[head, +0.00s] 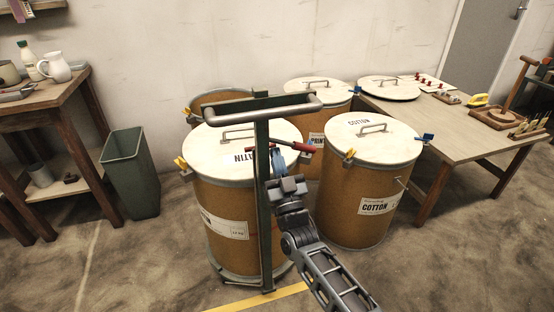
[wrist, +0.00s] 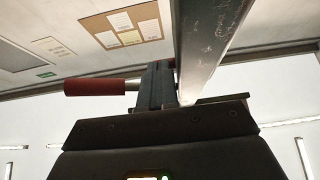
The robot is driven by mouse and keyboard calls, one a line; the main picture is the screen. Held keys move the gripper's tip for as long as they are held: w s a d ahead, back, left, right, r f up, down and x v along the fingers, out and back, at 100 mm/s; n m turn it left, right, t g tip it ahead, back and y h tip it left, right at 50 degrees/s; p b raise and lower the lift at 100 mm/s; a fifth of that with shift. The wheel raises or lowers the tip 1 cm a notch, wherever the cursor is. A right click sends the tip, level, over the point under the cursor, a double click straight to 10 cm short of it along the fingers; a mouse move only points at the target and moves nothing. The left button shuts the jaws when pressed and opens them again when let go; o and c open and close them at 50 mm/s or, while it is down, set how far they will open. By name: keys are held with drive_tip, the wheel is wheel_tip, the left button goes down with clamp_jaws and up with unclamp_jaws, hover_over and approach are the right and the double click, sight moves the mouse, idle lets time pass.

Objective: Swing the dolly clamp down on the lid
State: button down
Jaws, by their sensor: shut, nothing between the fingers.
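The green dolly post (head: 264,215) stands upright in front of the near drum, topped by a grey handlebar (head: 230,112). A red-gripped clamp lever (head: 305,148) sticks out to the right at the post, about lid height; the red grip also shows at left in the wrist view (wrist: 95,87). The near drum's pale lid (head: 215,146) lies flat behind the post. My gripper (head: 277,160) is shut and empty, pointing up close to the post and lever. Its fingers (wrist: 157,84) overlap the lever's line in the wrist view; I cannot tell whether they touch. The clamp's far end is hidden.
More lidded drums (head: 358,205) stand right and behind. A wooden table (head: 450,140) with small tools is at right. A green bin (head: 130,175) and a wooden bench (head: 60,100) are at left. The floor at front left is clear.

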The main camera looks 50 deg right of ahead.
sight(272, 145)
drive_tip(key=shift+r, duration=0.15)
drive_tip(key=w+g+y+p, duration=0.1)
drive_tip(key=p, duration=0.3)
drive_tip(key=w+d+g+y+p, duration=0.1)
drive_tip(key=g+p, duration=0.1)
drive_tip(key=p, duration=0.3)
drive_tip(key=w+d+r+g+y+p, duration=0.1)
drive_tip(key=p, duration=0.3)
drive_tip(key=shift+r+p, duration=0.1)
drive_tip(key=shift+p, duration=0.3)
drive_tip(key=shift+w+d+f+g+p, duration=0.25)
drive_tip(key=shift+g+p, duration=0.25)
drive_tip(key=shift+p, duration=0.5)
drive_tip(key=shift+f, duration=0.1)
drive_tip(key=v, duration=0.7)
drive_tip(key=shift+s+a+p, duration=0.2)
drive_tip(key=shift+s+p, duration=0.1)
drive_tip(key=shift+p, duration=0.15)
